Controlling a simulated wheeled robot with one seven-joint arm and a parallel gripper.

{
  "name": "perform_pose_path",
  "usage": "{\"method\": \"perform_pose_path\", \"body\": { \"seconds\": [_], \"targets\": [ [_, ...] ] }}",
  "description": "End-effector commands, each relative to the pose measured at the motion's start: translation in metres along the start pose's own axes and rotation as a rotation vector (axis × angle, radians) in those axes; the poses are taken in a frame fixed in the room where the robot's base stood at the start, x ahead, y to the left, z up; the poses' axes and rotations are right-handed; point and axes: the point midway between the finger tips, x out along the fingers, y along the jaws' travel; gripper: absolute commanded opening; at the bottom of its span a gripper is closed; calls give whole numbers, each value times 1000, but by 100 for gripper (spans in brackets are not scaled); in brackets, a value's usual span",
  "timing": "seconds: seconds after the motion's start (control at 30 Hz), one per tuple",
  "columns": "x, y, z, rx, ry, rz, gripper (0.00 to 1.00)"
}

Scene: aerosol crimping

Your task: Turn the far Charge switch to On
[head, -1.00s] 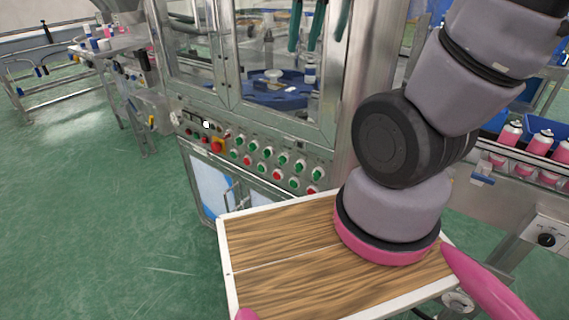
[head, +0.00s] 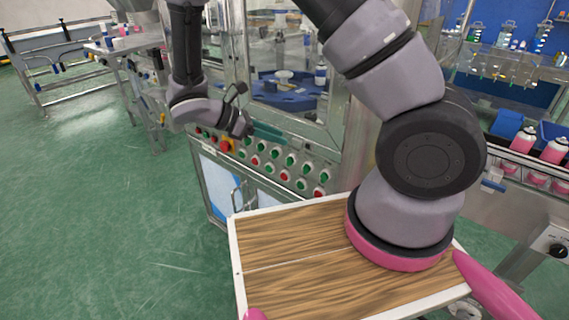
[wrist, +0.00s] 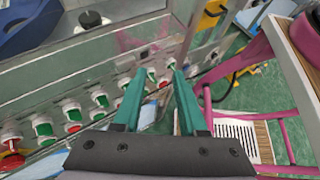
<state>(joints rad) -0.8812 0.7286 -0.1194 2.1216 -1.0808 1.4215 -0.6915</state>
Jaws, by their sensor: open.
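The control panel (head: 262,160) on the machine front carries rows of green and red round controls in white rings. Its labels are too small to read, so I cannot tell which control is the far Charge switch. My gripper (head: 268,132) is in front of the panel's upper edge in the head view, its teal fingers pointing right. In the wrist view my gripper (wrist: 158,72) is open and empty. A small control with a white ring (wrist: 152,75) shows in the gap between its fingertips; contact cannot be told. A red emergency-stop knob (wrist: 11,160) is at the panel's left end.
A glass-walled cabinet with a blue rotary plate (head: 285,95) rises behind the panel. My wood-topped base is below it. Pink spray cans (head: 523,140) stand on a conveyor at the right. Open green floor (head: 110,220) lies to the left.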

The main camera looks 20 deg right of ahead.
Motion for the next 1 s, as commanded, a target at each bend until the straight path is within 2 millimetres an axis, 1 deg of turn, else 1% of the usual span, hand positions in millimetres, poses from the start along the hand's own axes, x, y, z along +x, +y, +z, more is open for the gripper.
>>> {"method": "perform_pose_path", "body": {
  "seconds": [0.03,0.2,0.3,0.4,0.5,0.6,0.7,0.83,1.0],
  "targets": [
    [4,-1,-19,-82,-71,46,41],
    [14,-1,-71,-334,-307,207,41],
    [20,-2,-99,-461,-439,293,41],
    [26,-3,-121,-557,-546,361,41],
    [29,-4,-136,-619,-618,408,41],
    [31,-4,-143,-650,-656,430,41],
    [35,-2,-142,-659,-668,435,41],
    [47,8,-135,-658,-667,433,41],
    [71,26,-121,-659,-665,430,41]
  ]
}}
